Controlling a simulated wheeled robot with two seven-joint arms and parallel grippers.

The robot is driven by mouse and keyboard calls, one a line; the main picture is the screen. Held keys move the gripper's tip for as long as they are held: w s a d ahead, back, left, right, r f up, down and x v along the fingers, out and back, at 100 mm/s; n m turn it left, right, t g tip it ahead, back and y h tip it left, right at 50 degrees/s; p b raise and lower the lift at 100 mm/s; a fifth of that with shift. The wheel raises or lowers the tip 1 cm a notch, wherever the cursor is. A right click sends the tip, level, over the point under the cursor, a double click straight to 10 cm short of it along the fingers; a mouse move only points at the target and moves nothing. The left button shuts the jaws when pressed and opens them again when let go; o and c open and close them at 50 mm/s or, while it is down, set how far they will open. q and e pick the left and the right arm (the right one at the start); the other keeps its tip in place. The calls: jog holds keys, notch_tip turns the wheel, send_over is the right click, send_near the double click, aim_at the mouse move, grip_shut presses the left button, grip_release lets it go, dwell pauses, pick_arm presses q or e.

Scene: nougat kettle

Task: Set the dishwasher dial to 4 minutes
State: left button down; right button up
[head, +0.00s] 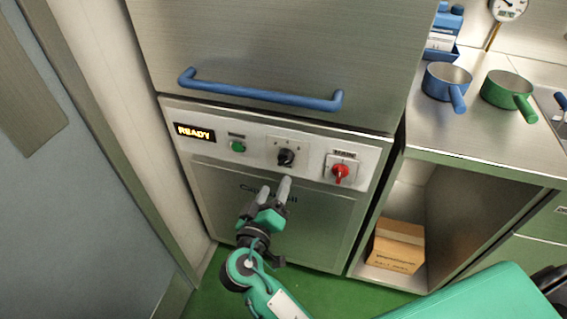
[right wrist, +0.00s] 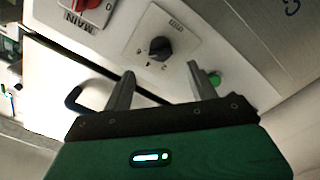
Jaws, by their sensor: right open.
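The dishwasher (head: 265,225) has a light control panel below its blue handle. The black dial (head: 286,157) sits on a square plate in the middle of the panel. It also shows in the right wrist view (right wrist: 160,48), between and beyond the fingertips. My left gripper is not in view.
A lit READY display (head: 194,132) and a green button (head: 238,146) lie left of the dial, a red main switch (head: 341,172) right. The blue handle (head: 262,94) juts out above. A cardboard box (head: 397,247) and blue and green pans (head: 508,92) stand right.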

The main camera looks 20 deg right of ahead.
aim_at(285, 164)
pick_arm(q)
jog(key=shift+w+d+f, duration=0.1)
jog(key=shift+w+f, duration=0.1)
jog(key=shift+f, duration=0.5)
pick_arm(e)
jog(key=x, duration=0.9)
jog(key=shift+w+d, duration=0.1)
pick_arm(q)
jog(key=shift+p, duration=0.3)
pick_arm(e)
jog(key=c, duration=1)
jog(key=n+p, duration=0.4)
jog(key=shift+r+n, duration=0.25)
jog(key=shift+n, duration=0.05)
jog(key=n+p, duration=0.3)
jog(key=n, duration=0.1)
jog(key=shift+f, duration=0.1)
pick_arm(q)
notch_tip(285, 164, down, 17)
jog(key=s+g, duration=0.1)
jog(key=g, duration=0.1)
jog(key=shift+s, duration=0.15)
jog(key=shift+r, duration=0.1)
